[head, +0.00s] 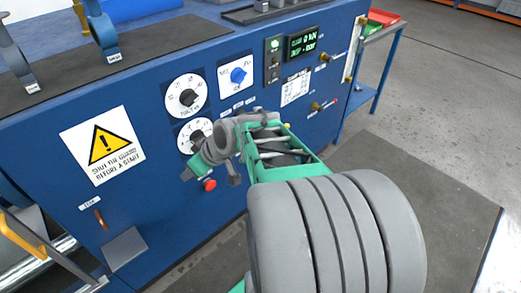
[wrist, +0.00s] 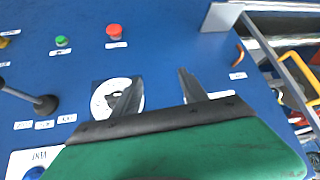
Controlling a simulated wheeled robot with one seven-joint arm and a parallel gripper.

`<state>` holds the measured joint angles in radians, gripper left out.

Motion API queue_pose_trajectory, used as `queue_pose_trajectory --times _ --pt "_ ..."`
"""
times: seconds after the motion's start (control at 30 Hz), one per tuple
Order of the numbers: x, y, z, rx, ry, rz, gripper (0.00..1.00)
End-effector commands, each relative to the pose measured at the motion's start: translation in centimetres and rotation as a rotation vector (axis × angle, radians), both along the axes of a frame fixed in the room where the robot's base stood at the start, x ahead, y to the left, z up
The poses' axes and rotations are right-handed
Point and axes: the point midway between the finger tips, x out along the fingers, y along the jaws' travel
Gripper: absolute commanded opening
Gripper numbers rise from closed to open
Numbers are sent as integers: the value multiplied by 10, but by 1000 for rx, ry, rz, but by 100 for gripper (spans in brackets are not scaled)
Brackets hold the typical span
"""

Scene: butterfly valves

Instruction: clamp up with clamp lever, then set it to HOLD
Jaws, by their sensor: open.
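A dark lever with a round black knob (wrist: 45,105) is at the left of the wrist view, beside a row of small white labels (wrist: 44,124); it looks like the clamp lever. The label text is too small to read. In the head view my arm hides that spot. My gripper (wrist: 160,76) is open and empty, its two dark fingers pointing at the blue panel. In the head view the green gripper (head: 205,158) is in front of the lower white dial. The lever is to the left of the fingers in the wrist view, apart from them.
A red button (wrist: 115,32) and a green button (wrist: 62,40) are near the fingers. The lower dial (wrist: 103,101) is partly behind one finger. A lit display (head: 303,43) with green text, a blue knob (head: 238,75) and an upper dial (head: 187,96) are on the panel (head: 150,85).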

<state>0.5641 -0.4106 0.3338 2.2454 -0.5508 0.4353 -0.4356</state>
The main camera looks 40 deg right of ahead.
Motion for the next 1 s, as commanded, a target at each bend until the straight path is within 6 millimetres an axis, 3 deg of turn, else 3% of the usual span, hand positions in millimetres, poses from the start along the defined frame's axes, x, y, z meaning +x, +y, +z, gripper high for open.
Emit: queue_pose_trajectory --times 0.03,0.1,0.17,0.2,0.3,0.4,0.5,0.57,0.8,1.0 --pt "13 -35 -55 19 -99 -18 51" --pt "27 -82 -75 22 -279 -34 51" --pt "29 -127 -86 2 -439 -75 51" --pt "24 -157 -90 -18 -539 -113 51" --pt "-1 -222 -88 -87 -746 -216 51" --pt "-25 -260 -81 -145 -864 -294 51" --pt "-34 -274 -73 -171 -913 -324 51" --pt "-29 -276 -71 -175 -917 -325 51" --pt "17 -281 -69 -173 -916 -320 51" --pt "39 -286 -69 -174 -914 -324 51"
